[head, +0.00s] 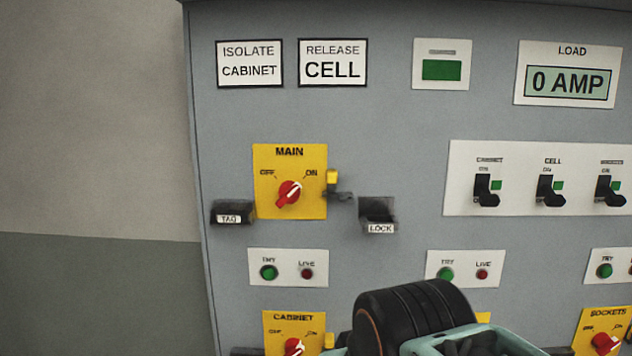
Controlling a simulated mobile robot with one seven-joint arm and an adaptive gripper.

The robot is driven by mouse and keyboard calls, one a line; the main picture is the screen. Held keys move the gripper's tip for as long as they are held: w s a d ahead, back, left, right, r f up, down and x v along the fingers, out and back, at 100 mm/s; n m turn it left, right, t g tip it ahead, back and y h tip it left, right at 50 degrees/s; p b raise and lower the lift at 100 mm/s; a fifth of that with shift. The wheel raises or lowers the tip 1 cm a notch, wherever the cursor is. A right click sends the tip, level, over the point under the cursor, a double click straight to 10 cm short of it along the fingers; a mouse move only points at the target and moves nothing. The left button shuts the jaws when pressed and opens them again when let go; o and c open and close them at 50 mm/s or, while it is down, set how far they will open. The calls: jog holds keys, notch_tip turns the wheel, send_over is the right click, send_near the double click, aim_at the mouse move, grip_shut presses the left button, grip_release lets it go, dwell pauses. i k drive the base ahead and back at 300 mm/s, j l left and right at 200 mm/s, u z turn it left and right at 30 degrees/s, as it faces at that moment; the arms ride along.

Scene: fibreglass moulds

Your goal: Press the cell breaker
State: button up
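The cell breaker (549,191) is the middle of three black toggle levers on a white plate at the right of the head view. It is labelled CELL, with ON marked above it and a small green patch beside it. Its black lever sits low, below the ON mark. A black ridged cylinder with teal framework, part of my arm or gripper (440,328), shows at the bottom edge, lower and left of the breaker in the picture. No fingertips can be made out, so its opening is hidden.
The cabinet breaker (487,191) and another breaker (609,191) flank it. The yellow MAIN switch (290,182), TAG holder (231,212) and LOCK holder (378,214) are left. The load display (568,83) reads 0 AMP. Signs read ISOLATE CABINET (249,64) and RELEASE CELL (332,63).

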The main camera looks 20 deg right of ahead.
aim_at(552, 199)
jog(key=z, duration=0.4)
jog(key=k+z, duration=0.1)
jog(key=z, duration=0.7)
jog(key=k+l+z, duration=0.1)
jog(key=z, duration=0.3)
